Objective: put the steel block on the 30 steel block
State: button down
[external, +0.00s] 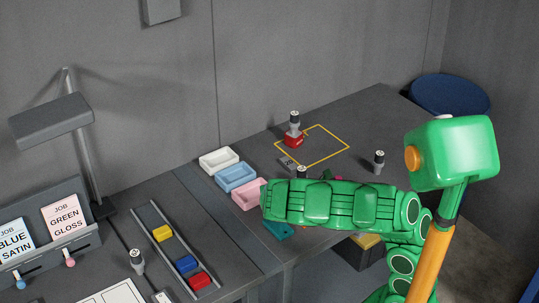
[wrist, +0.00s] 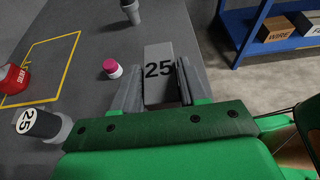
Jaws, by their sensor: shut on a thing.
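In the wrist view, my gripper (wrist: 158,92) is shut on a grey steel block (wrist: 158,58) marked 25, which lies between its two fingers. In the external view, my arm hides the gripper and the held block. A small dark grey block (external: 287,163) lies on the table near the yellow outline. Its marking is too small to read, so I cannot tell whether it is the 30 steel block. No block marked 30 is readable in either view.
A black-topped cylinder (wrist: 38,123) marked 25 stands close to the left finger. A red item (wrist: 13,78) and a pink-topped piece (wrist: 113,68) are nearby. A yellow outline (external: 337,139) marks the table. White, blue and pink trays (external: 246,203) stand left of my arm.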

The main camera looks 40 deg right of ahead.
jog(key=shift+w+d+f, duration=0.1)
jog(key=shift+w+f, duration=0.15)
jog(key=shift+f, duration=1.55)
jog(key=shift+f, duration=0.1)
jog(key=c, duration=0.6)
grip_release()
jog(key=v, duration=1.2)
